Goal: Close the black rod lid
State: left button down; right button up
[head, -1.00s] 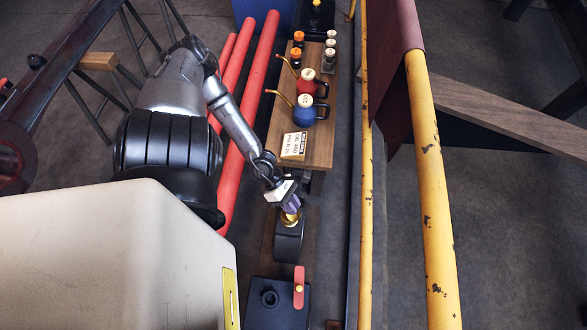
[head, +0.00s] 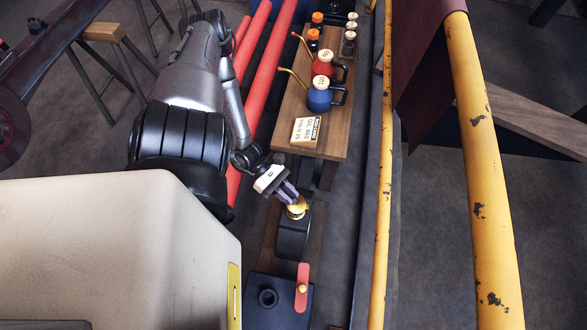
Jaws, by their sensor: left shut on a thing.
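A black rounded part (head: 293,236) with a brass cap (head: 297,210) on its far end stands on the brown strip in the middle. My left gripper (head: 289,196) reaches it from above left, with its purple fingers shut on the brass cap. The fingers hide part of the cap. Nearer stands a black box (head: 262,314) with a round hole in its top and a red lever (head: 302,278) on a brass pivot. I cannot tell which black part is the rod lid, or how far it is closed. My right gripper is out of view.
A wooden board (head: 335,133) behind holds a label card (head: 306,132), a blue can (head: 320,96), a red can (head: 323,64) and several small bottles. Red pipes (head: 262,82) run on the left. Yellow railings (head: 487,165) stand on the right.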

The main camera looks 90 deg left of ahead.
pick_arm(q)
jog(key=shift+s+a+f+m+t+h+b, duration=0.1)
jog(key=shift+s+f+m+t+h+b, duration=0.3)
jog(key=shift+f+m+t+h, duration=0.25)
jog(key=shift+f+t, duration=0.1)
jog(key=shift+t, duration=0.15)
jog(key=c, duration=1.1)
grip_release()
jog(key=shift+o, duration=0.2)
jog(key=shift+a, duration=0.1)
